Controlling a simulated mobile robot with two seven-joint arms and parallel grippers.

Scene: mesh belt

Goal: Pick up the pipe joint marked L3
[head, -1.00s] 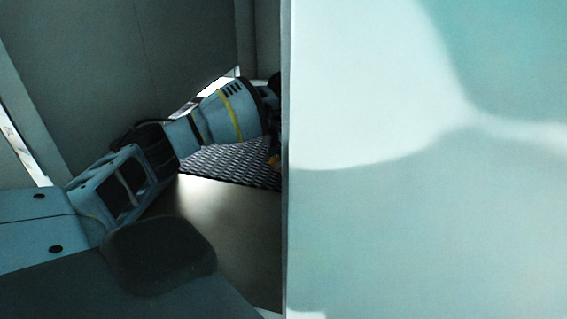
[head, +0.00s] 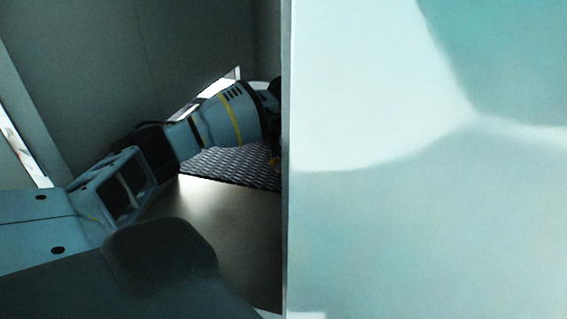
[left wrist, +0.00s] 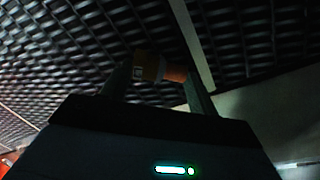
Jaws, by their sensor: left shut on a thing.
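In the left wrist view an orange pipe joint (left wrist: 174,73) with a pale label (left wrist: 150,66) sits between the two fingers of my left gripper (left wrist: 160,72). The fingers are shut on it, one on each side. The marking on the label is too dark and small to read. In the head view my left arm reaches in from the left over the belt, and the gripper end is mostly hidden behind a pale panel. A small orange spot shows at the panel's edge. My right gripper is not in view.
The dark mesh belt (head: 230,166) lies behind and below the gripper, with a strip along its edge in the left wrist view (left wrist: 192,45). The large pale panel (head: 420,220) blocks the right half of the head view. A dark wall (head: 130,60) stands at left.

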